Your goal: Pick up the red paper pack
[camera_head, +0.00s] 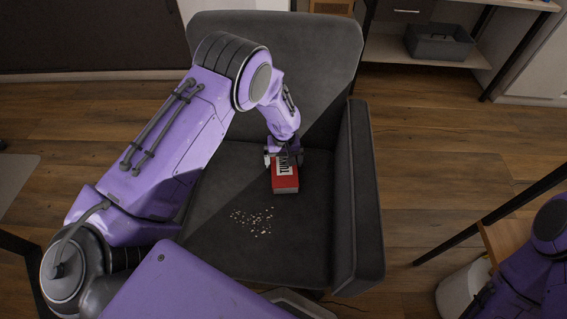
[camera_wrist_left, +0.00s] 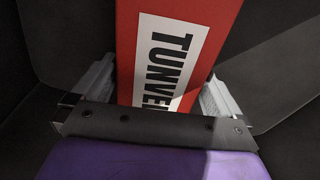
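The red paper pack (camera_head: 286,186), with a white label and black lettering, is on the seat of a dark grey armchair (camera_head: 225,178). My left gripper (camera_head: 283,158) is over the pack's far end. In the left wrist view, the pack (camera_wrist_left: 215,40) fills the space between the fingers of the left gripper (camera_wrist_left: 160,90), one finger along each side. Both fingers look very close to the pack's sides, but I cannot tell whether they press on it. Part of the pack is hidden behind the gripper. My right arm shows at the lower right; its gripper is not in view.
Small pale crumbs (camera_head: 254,221) are scattered on the seat in front of the pack. The chair's armrest (camera_head: 360,200) rises just right of the pack, and the backrest (camera_head: 315,50) stands behind. A grey bin (camera_head: 438,46) sits on a shelf at the upper right.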

